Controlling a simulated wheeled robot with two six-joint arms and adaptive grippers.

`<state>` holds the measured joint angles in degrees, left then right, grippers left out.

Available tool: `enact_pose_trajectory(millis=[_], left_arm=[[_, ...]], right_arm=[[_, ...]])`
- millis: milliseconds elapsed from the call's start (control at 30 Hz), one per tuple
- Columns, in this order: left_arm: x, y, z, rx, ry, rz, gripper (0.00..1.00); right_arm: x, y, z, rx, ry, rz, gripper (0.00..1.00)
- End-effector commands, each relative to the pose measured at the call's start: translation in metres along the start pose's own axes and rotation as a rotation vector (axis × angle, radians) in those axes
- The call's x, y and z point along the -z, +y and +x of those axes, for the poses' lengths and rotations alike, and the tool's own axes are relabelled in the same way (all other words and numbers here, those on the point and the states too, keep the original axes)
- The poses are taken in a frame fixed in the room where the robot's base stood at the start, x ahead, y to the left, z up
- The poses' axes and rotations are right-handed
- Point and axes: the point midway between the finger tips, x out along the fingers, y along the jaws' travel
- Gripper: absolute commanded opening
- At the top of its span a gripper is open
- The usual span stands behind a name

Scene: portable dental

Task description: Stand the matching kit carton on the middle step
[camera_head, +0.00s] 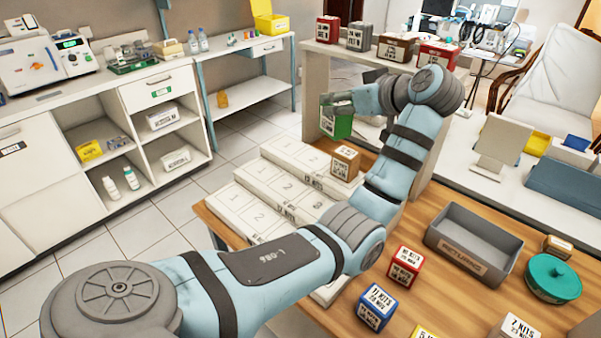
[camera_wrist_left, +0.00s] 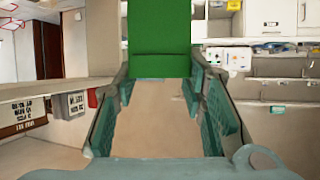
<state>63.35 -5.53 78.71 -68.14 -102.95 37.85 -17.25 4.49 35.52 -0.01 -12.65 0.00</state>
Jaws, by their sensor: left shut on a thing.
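My left gripper (camera_head: 338,104) is shut on a green kit carton (camera_head: 338,125) with a white label, held up beyond the stepped stand. In the left wrist view the carton (camera_wrist_left: 158,38) sits between the fingertips, its plain green faces toward me. The white stepped stand has numbered places; its middle step (camera_head: 288,189) shows 1, 2 and 3 and looks bare. My left forearm hides part of the stand's front and right side. My right gripper is out of view.
A raised shelf behind holds red (camera_head: 327,29), grey (camera_head: 360,36) and brown (camera_head: 397,47) cartons and another red one. On the wooden table are a red carton (camera_head: 405,265), a blue carton (camera_head: 375,306), a grey tray (camera_head: 466,264) and a teal round container (camera_head: 553,279).

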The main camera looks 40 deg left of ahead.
Motion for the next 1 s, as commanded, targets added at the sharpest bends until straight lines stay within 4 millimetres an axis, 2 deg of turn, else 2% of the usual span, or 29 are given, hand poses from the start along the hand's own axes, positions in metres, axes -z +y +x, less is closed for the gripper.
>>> enact_pose_trajectory(millis=[100, 200, 267, 500, 600, 767, 900, 1000], left_arm=[[-0.004, -0.031, -0.006, 0.184, 0.001, -0.088, 0.09], [-0.014, -0.042, -0.004, 0.251, 0.000, -0.119, 0.09], [-0.028, -0.043, 0.002, 0.260, 0.000, -0.121, 0.09], [-0.109, -0.044, 0.042, 0.258, 0.001, -0.119, 0.09], [-0.134, -0.043, 0.054, 0.256, 0.001, -0.120, 0.09], [-0.155, -0.043, 0.065, 0.255, 0.002, -0.122, 0.09], [-0.180, -0.043, 0.077, 0.255, 0.001, -0.120, 0.09], [-0.186, -0.043, 0.080, 0.253, 0.002, -0.124, 0.09]], right_arm=[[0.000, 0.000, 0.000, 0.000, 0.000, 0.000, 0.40], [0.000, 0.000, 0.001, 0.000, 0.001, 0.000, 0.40], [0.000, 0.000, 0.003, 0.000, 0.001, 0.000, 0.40], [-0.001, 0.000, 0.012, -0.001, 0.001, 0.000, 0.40], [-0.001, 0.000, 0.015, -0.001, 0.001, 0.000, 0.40], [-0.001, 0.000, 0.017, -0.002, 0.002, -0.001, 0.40], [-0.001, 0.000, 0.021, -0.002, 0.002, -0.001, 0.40], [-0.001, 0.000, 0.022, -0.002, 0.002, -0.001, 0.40]])
